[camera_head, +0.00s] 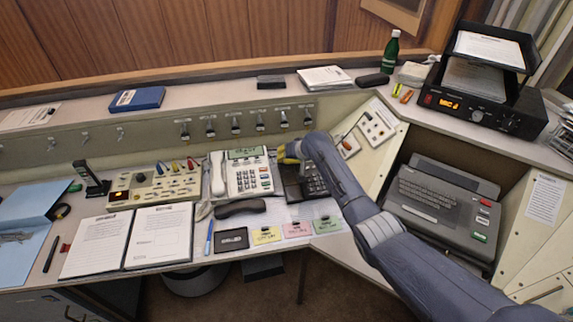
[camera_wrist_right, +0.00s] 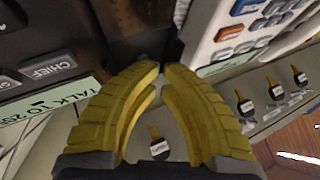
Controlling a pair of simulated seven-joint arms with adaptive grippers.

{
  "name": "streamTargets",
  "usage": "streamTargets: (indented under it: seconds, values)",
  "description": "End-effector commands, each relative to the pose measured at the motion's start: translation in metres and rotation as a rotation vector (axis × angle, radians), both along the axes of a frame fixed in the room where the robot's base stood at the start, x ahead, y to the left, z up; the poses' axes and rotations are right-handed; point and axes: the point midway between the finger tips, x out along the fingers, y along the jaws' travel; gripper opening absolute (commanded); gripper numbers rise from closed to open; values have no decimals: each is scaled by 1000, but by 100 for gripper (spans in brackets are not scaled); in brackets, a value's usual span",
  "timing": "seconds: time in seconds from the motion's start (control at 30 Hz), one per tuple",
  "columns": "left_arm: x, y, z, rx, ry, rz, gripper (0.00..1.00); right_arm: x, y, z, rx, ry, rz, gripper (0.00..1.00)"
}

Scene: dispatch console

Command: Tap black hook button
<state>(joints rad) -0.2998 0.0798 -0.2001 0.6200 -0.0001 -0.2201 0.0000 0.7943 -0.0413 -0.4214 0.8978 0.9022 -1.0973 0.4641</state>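The black desk phone (camera_head: 314,186) stands right of the white phone, partly covered by my right arm and gripper. Its black handset (camera_head: 240,207) lies off it, on the desk in front of the white phone. My right gripper (camera_head: 286,154), with yellow fingers, is over the back of the black phone. In the right wrist view the fingertips (camera_wrist_right: 162,66) come together with nothing visible held, near the dark phone body (camera_wrist_right: 130,20). I cannot make out the hook button clearly or tell whether the tips touch it. My left gripper is not in view.
The white phone (camera_head: 243,178) stands close left of the gripper. A row of key switches (camera_head: 236,127) lines the panel behind. A keyboard terminal (camera_head: 440,205) sits to the right. Coloured cards (camera_head: 297,229) and a blue pen (camera_head: 209,237) lie in front.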

Motion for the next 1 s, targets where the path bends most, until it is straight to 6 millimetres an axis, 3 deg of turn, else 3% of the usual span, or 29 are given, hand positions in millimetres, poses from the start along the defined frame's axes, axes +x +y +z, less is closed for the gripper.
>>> streamTargets:
  seconds: [1.0]
  values:
    - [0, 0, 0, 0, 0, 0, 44, -1, -1, -7, -3, 5, 0, 0]
